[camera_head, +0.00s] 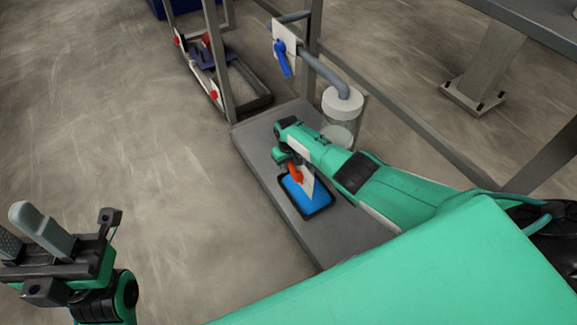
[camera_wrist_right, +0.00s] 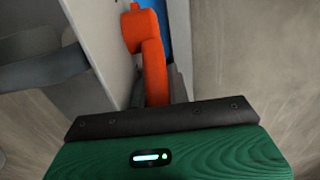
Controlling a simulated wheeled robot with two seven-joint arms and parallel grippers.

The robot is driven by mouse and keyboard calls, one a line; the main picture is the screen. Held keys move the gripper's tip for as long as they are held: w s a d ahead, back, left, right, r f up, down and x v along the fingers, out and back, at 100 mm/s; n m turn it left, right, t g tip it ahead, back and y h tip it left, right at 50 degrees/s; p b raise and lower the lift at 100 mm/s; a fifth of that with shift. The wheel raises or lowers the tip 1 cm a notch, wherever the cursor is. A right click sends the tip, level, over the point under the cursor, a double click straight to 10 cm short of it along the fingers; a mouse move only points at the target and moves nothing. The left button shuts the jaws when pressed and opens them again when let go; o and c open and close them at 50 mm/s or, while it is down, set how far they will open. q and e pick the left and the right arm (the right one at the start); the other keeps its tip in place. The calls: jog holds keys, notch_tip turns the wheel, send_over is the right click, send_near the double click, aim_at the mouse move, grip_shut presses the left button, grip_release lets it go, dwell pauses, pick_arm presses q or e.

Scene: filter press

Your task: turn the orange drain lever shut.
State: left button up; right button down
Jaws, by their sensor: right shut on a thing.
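The orange drain lever (camera_head: 296,174) shows small beside a white plate (camera_head: 307,180), above a tray of blue liquid (camera_head: 318,194). My right gripper (camera_head: 286,160) reaches in from the right and is shut on the lever. In the right wrist view the orange lever (camera_wrist_right: 152,65) runs down from a rounded upper end between the jaws. Its lower end is hidden behind the dark gripper edge. My left gripper (camera_head: 30,235) is at the lower left, far from the lever, with its fingers apart and nothing between them.
A grey platform (camera_head: 280,205) lies under the tray. Behind it stand a clear vessel with a white lid (camera_head: 342,102), a grey pipe and a blue lever (camera_head: 283,60). Metal posts and a rail stand close by.

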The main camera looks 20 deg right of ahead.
dwell(0.3)
jog(key=c, duration=1.3)
grip_release()
jog(key=shift+f, duration=0.1)
